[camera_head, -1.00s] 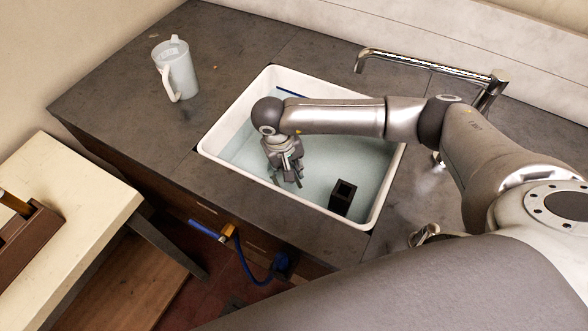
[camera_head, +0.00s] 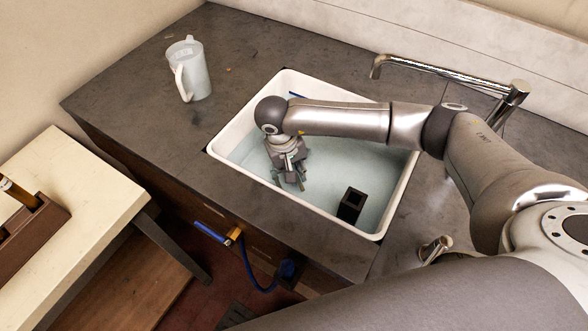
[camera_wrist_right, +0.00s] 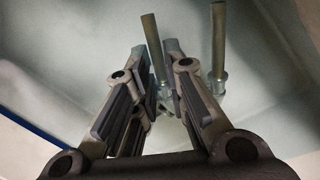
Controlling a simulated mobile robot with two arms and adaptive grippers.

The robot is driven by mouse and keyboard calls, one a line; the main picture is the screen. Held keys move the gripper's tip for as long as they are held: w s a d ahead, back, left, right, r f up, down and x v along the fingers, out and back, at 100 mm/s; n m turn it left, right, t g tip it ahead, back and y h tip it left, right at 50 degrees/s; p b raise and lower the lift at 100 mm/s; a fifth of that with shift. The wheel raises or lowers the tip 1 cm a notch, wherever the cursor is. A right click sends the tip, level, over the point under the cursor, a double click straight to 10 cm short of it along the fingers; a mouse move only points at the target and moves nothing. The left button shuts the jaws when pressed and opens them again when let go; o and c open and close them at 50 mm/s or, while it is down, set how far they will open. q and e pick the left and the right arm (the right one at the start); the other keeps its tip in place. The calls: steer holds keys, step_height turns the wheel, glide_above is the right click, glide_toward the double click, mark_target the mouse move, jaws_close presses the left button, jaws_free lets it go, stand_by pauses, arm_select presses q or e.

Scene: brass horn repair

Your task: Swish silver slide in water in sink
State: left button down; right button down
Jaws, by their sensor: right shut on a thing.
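The white sink (camera_head: 236,124) is set in the dark counter and holds pale, clear water. My right arm reaches over it from the right, and my right gripper (camera_head: 291,176) points down into the left half of the sink. The gripper is shut on the silver slide. In the right wrist view the slide (camera_wrist_right: 218,40) shows as two parallel silver tubes beyond the fingers (camera_wrist_right: 158,90). The held part is mostly hidden between the fingers. How deep the slide sits in the water I cannot tell. My left gripper is out of view.
A black open-topped block (camera_head: 351,205) stands in the sink near its front right. A chrome faucet (camera_head: 440,75) reaches over the back right. A translucent pitcher (camera_head: 195,75) stands on the counter at the back left. A pale bench (camera_head: 75,190) is at the left.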

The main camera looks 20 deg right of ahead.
steer(key=shift+s+d+p, duration=0.35)
steer(key=shift+s+d, duration=0.5)
steer(key=shift+s, duration=0.3)
steer(key=shift+w+a, duration=0.15)
steer(key=shift+w+a+b, duration=0.8)
steer(key=shift+w+b, duration=0.3)
step_height(320, 180, up, 22)
steer(key=p, duration=0.9)
steer(key=shift+p, duration=0.35)
steer(key=shift+f, duration=0.15)
stand_by(0.9)
